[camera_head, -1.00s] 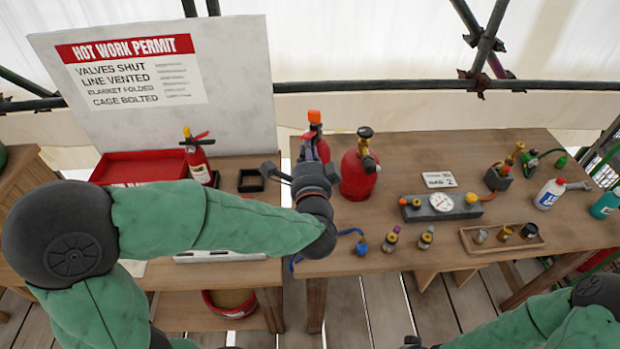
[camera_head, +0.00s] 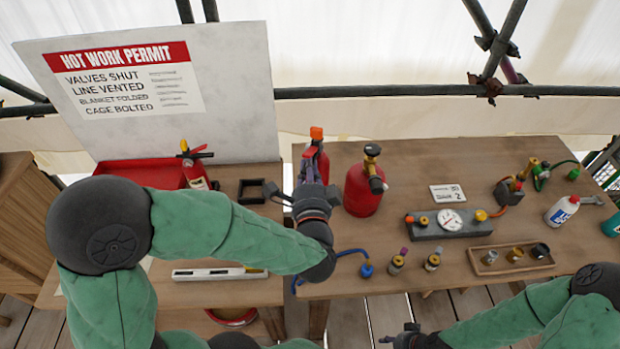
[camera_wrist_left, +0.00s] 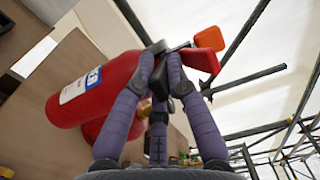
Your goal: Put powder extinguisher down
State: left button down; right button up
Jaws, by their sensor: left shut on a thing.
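My left gripper (camera_head: 310,188) is shut on the upper part of a red extinguisher (camera_head: 322,162), taken here as the powder extinguisher, at the left end of the right-hand table. In the left wrist view, the fingers (camera_wrist_left: 160,60) close around its top, near an orange cap and red lever. Its red body (camera_wrist_left: 100,92) bears a white and blue label. My gripper and arm hide its base in the head view, so I cannot tell whether it touches the table. My right gripper (camera_head: 402,338) is low in the head view, its fingers unclear.
A red cylinder with a brass valve (camera_head: 362,188) stands close to the right of the held extinguisher. A smaller red extinguisher (camera_head: 194,170) and a black square tray (camera_head: 252,190) are on the left table. A blue hose (camera_head: 352,254) lies near the front edge.

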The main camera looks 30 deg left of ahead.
pick_arm(q)
jog(key=w+a+f+b, duration=0.4)
jog(key=w+f+b, duration=0.2)
jog(key=f, duration=0.4)
jog(key=shift+x, duration=0.95)
jog(key=shift+d, duration=0.2)
jog(key=shift+f, duration=0.2)
jog(key=c, duration=1.5)
grip_release()
jog(key=shift+f, duration=0.25)
jog(key=shift+o, duration=1.3)
jog(key=shift+d, duration=0.1)
jog(key=shift+r, duration=0.1)
